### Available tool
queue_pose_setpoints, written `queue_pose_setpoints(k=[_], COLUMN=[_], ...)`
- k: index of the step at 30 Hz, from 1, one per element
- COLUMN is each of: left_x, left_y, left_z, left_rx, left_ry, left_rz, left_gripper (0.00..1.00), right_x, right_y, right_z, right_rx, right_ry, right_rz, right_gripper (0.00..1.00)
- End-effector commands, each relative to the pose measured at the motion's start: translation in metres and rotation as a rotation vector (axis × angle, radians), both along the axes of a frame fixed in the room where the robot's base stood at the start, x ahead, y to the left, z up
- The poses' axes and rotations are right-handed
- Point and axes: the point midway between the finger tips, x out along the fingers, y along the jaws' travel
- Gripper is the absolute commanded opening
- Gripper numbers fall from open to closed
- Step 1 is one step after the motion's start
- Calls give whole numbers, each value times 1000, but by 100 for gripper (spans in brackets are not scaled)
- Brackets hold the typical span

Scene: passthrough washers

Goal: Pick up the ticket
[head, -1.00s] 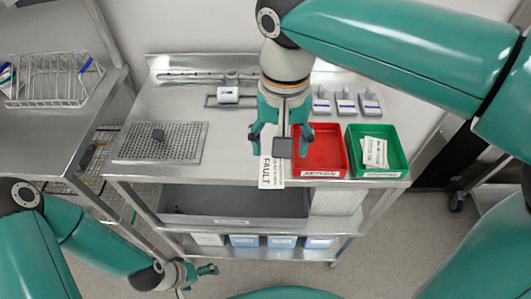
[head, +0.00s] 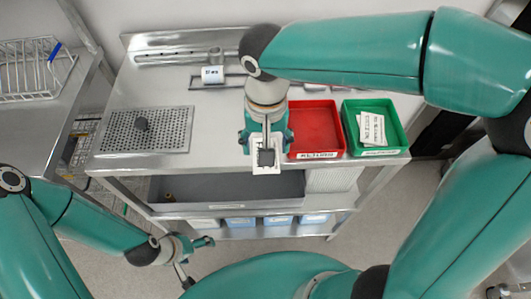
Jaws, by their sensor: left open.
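A white ticket (head: 256,163) lies at the bench's front edge, left of the red tray. My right gripper (head: 266,148) is directly above it and covers most of it. I cannot tell whether it touches the ticket, or whether its fingers are open or shut. White printed tickets (head: 371,128) also lie in the green tray (head: 393,108). My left gripper (head: 198,258) is open and empty at the lower left, below and in front of the bench.
The red tray (head: 316,127) sits just right of my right gripper. A perforated plate with a dark knob (head: 165,131) lies at left on the steel bench (head: 215,125). A wire rack (head: 30,72) stands on the left table. A grey drawer (head: 200,188) is below.

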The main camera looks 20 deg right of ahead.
Motion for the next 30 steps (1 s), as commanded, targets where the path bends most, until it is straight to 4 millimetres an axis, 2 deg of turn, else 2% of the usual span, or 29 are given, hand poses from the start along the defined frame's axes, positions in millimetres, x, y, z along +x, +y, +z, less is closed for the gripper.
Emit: queue_pose_setpoints(k=[5, 12, 15, 30], left_x=[0, 0, 0, 0], left_y=[0, 0, 0, 0], left_z=[1, 4, 4, 2], left_rx=[0, 0, 0, 0], left_ry=[0, 0, 0, 0], left_rz=[0, 0, 0, 0], left_gripper=[90, 90, 90, 90], right_x=[0, -1, 0, 0], right_y=[0, -1, -1, 0], right_z=[-11, -45, -53, -56], right_rx=[-1, -2, 0, 1], right_ry=[3, 6, 2, 1], right_rz=[-1, 0, 0, 0], right_gripper=[69, 69, 69, 69])
